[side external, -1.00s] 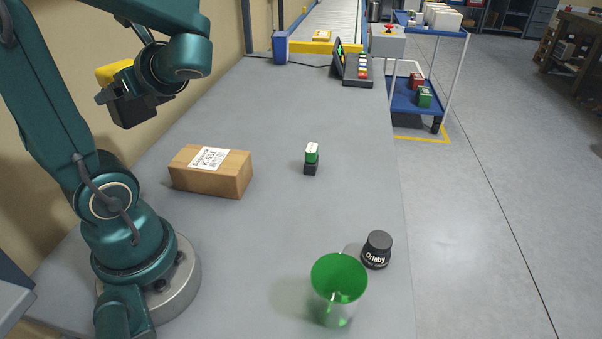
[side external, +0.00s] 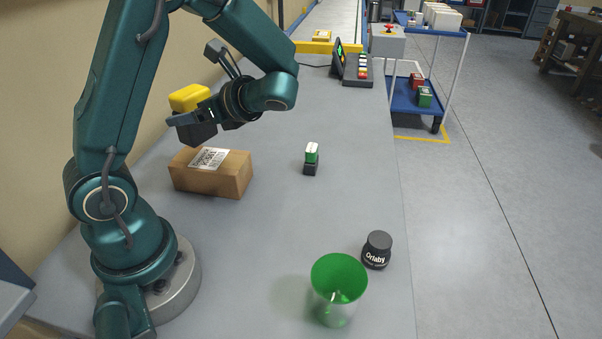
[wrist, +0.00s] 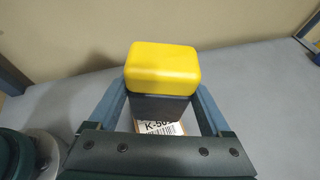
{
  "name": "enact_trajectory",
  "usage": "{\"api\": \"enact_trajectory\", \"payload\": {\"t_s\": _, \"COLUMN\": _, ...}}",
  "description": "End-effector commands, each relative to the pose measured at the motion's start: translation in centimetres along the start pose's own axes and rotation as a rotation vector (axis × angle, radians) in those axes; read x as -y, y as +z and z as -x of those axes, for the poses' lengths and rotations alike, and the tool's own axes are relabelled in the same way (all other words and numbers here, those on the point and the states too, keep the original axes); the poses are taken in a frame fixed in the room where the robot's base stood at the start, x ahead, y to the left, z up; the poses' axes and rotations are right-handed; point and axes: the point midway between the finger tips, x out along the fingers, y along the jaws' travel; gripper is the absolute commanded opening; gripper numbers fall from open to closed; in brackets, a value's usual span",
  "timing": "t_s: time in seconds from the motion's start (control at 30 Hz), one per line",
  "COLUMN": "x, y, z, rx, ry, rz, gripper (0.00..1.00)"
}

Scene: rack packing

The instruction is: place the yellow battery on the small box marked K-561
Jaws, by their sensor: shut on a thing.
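The battery is a block with a yellow top and a dark lower body. My gripper (side external: 194,117) is shut on the yellow battery (side external: 189,97) and holds it upright in the air, just above the far side of the small box in the side view. In the wrist view the battery (wrist: 162,68) sits between the two fingers (wrist: 160,105). The small brown box (side external: 225,177) lies on the table with a white label on top. In the wrist view, part of that label (wrist: 160,128) shows below the battery, reading K-5 with the rest hidden.
A small green and white item on a black base (side external: 311,158) stands right of the box. A green cup (side external: 338,285) and a black round pot (side external: 377,250) stand near the front. A control panel (side external: 356,68) is at the back.

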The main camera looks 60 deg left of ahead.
Motion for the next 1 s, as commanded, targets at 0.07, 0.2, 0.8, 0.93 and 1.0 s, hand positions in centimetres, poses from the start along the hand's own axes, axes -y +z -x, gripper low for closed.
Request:
{"api": "enact_trajectory", "payload": {"t_s": 0.07, "x": 0.5, "y": -0.5, "z": 0.2, "rx": 0.003, "ry": -0.001, "rz": -0.001, "gripper": 0.00}}
{"api": "enact_trajectory", "payload": {"t_s": 0.2, "x": 0.8, "y": -0.9, "z": 0.2, "rx": 0.003, "ry": 0.000, "rz": 0.000, "gripper": 0.00}}
{"api": "enact_trajectory", "payload": {"t_s": 0.8, "x": 0.7, "y": -4.4, "z": -1.3, "rx": 0.003, "ry": 0.000, "rz": 0.000, "gripper": 0.00}}
{"api": "enact_trajectory", "payload": {"t_s": 0.93, "x": 0.7, "y": -4.6, "z": -1.4, "rx": 0.003, "ry": 0.000, "rz": -0.001, "gripper": 0.00}}
{"api": "enact_trajectory", "payload": {"t_s": 1.0, "x": 0.7, "y": -4.8, "z": -1.4, "rx": 0.001, "ry": 0.000, "rz": 0.000, "gripper": 0.90}}
